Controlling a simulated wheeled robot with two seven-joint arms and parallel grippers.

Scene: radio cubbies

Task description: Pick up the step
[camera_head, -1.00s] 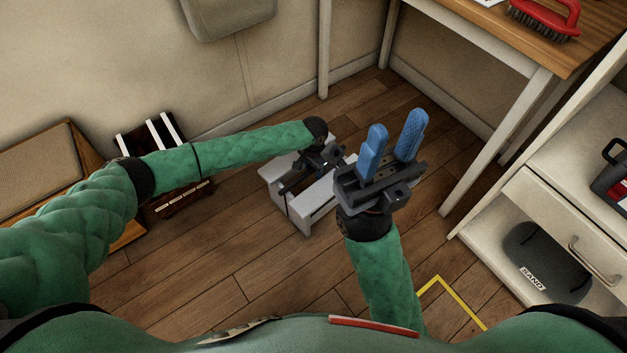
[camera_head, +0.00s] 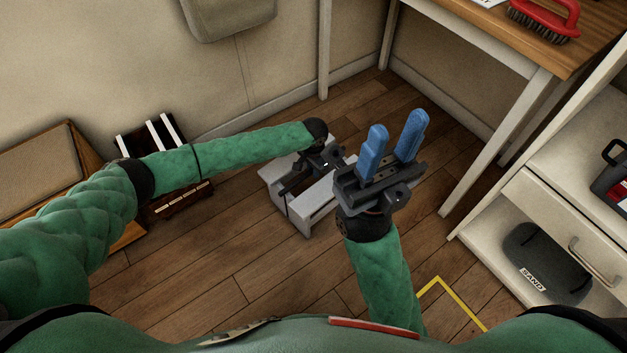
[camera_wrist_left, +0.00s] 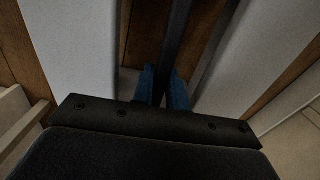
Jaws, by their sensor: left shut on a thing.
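The step (camera_head: 312,206) is a low light-grey stool standing on the wooden floor in the middle of the head view. It has pale slabs with a dark bar between them. My left gripper (camera_head: 299,181) reaches down over its top from the left. In the left wrist view, its blue fingers (camera_wrist_left: 163,80) are shut on the dark bar (camera_wrist_left: 178,38), between two grey slabs of the step (camera_wrist_left: 70,45). My right gripper (camera_head: 397,128) is open and empty, blue fingers apart, in front of the step's right side in the picture and hiding part of it.
A dark rack with white slats (camera_head: 163,134) and a wooden box with a padded top (camera_head: 40,158) stand at the left by the wall. A table leg (camera_head: 497,140) and a white shelf unit (camera_head: 500,225) are at the right. Yellow tape (camera_head: 437,279) marks the floor nearer me.

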